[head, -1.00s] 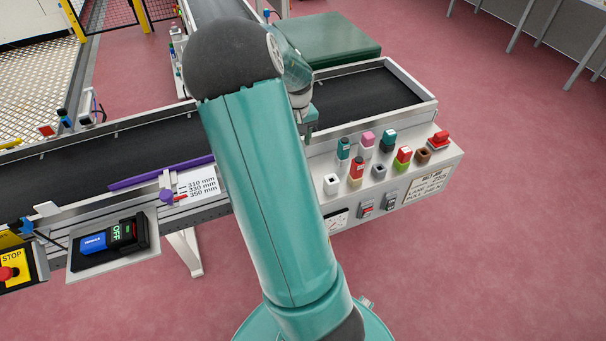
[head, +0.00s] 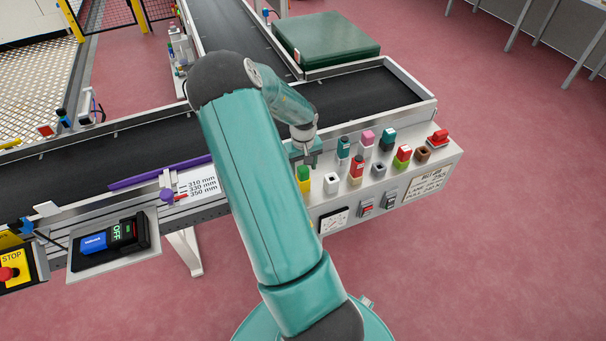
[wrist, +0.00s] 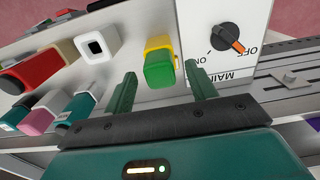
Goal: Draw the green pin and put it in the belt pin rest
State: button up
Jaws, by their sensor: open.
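The green pin (head: 305,172) stands in a yellow socket (head: 303,187) at the left end of the sloped control panel. In the wrist view the green pin (wrist: 159,72) shows between and just beyond my two fingertips, with the yellow socket (wrist: 157,43) behind it. My gripper (head: 306,160) is open and empty, above the pin, its fingers apart from it. An empty white square socket (head: 332,184) is to its right; it also shows in the wrist view (wrist: 96,46). I cannot tell which socket is the belt pin rest.
Several coloured pins in sockets stand close by, among them a red one (head: 356,167) and a pink one (head: 368,138). A grey socket (head: 379,171) and a brown socket (head: 423,154) look empty. A rotary switch (wrist: 229,38) is beside the green pin. A dark conveyor (head: 370,100) runs behind.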

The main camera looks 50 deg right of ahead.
notch_tip(320, 180, down, 3)
jog(key=shift+r, duration=0.2)
jog(key=c, duration=1.1)
jog(key=shift+r, duration=0.15)
notch_tip(320, 180, up, 18)
